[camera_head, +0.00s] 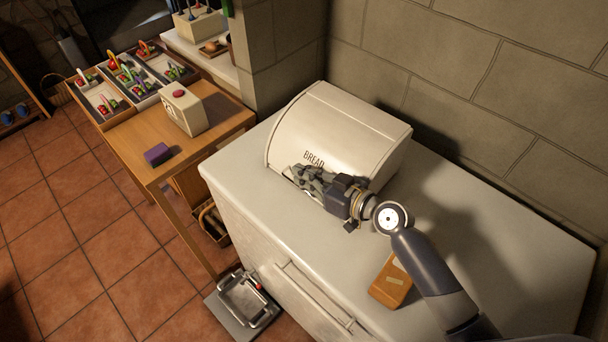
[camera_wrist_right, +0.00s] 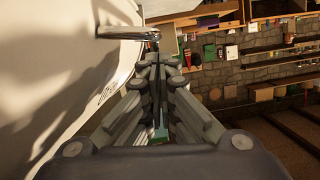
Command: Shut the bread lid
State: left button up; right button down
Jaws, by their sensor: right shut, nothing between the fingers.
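The cream bread box (camera_head: 335,125) stands on the white counter against the stone wall. Its curved lid, lettered BREAD, covers most of the front; my right gripper hides much of its lower edge, so I cannot tell whether a gap is left there. My right gripper (camera_head: 298,175) is shut and empty, low at the front of the box. In the right wrist view its closed fingers (camera_wrist_right: 155,45) are beside a metal handle (camera_wrist_right: 128,33), with the pale lid (camera_wrist_right: 60,80) on the left. I cannot tell whether they touch. My left gripper is not in view.
An orange-brown case (camera_head: 391,285) lies on the counter (camera_head: 510,260) near my right arm. A wooden table (camera_head: 210,135) at left holds a cream box (camera_head: 184,110), a purple block (camera_head: 157,154) and trays (camera_head: 105,98). A scale-like device (camera_head: 243,300) is on the floor.

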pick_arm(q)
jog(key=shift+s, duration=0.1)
pick_arm(e)
jog(key=shift+f, duration=0.2)
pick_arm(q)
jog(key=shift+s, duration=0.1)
pick_arm(e)
jog(key=shift+a, duration=0.1)
jog(key=shift+s+a+f+n+b, duration=0.1)
jog(key=shift+s+f+n+b, duration=0.05)
jog(key=shift+f+b, duration=0.4)
jog(key=shift+s+a+f+n+b, duration=0.1)
jog(key=shift+f+n+b, duration=0.05)
jog(key=shift+f+b, duration=0.35)
jog(key=shift+s+a+f+n+b, duration=0.15)
jog(key=shift+a+f+n+b, duration=0.05)
jog(key=shift+f+n+b, duration=0.15)
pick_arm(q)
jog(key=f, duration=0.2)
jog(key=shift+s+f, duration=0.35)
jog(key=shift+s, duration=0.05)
pick_arm(e)
jog(key=shift+r, duration=0.1)
jog(key=shift+r, duration=0.1)
